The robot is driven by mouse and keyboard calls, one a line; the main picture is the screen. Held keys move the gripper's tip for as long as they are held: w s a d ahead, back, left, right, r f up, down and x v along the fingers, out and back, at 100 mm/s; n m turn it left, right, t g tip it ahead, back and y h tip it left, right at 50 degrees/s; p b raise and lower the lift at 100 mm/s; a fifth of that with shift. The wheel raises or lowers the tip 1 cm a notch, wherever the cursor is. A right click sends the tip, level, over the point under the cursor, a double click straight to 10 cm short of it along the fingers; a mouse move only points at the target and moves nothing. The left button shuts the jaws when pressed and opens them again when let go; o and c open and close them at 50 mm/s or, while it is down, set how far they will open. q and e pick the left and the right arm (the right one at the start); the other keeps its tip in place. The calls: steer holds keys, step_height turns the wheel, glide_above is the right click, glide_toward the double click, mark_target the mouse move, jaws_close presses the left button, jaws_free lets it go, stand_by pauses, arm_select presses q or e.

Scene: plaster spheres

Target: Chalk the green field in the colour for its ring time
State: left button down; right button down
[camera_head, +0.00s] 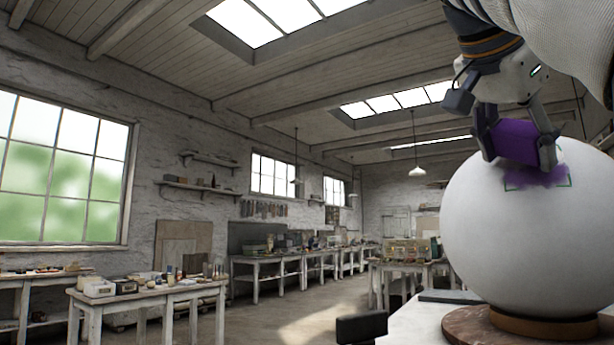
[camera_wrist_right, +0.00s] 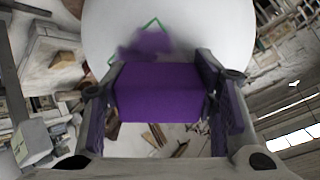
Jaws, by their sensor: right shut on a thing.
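A large white plaster sphere (camera_head: 530,240) stands on a round brown base (camera_head: 480,325) at the right. A green outlined field (camera_head: 570,181) shows on its upper front, with a purple chalk patch (camera_head: 536,180) covering much of it. My right gripper (camera_head: 518,148) is shut on a purple chalk block (camera_head: 513,138) at the field's upper edge; I cannot tell whether the block touches the sphere. In the right wrist view the purple block (camera_wrist_right: 158,92) sits between the fingers, with the purple patch (camera_wrist_right: 147,42) and a green corner beyond it. My left gripper is not in view.
The sphere's base rests on a pale tabletop (camera_head: 415,322) with a dark flat item (camera_head: 450,297) near its left. Worktables with jars and tools (camera_head: 150,292) line the left wall and back. The floor between them is open.

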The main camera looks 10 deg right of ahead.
mark_target(514, 131)
steer(key=shift+a+r, duration=0.15)
steer(key=shift+r, duration=0.1)
steer(key=shift+s, duration=0.1)
steer(key=shift+s+a+r, duration=0.15)
steer(key=shift+a+r, duration=0.15)
steer(key=shift+r, duration=0.05)
steer(key=shift+v, duration=0.75)
steer(key=shift+f, duration=0.1)
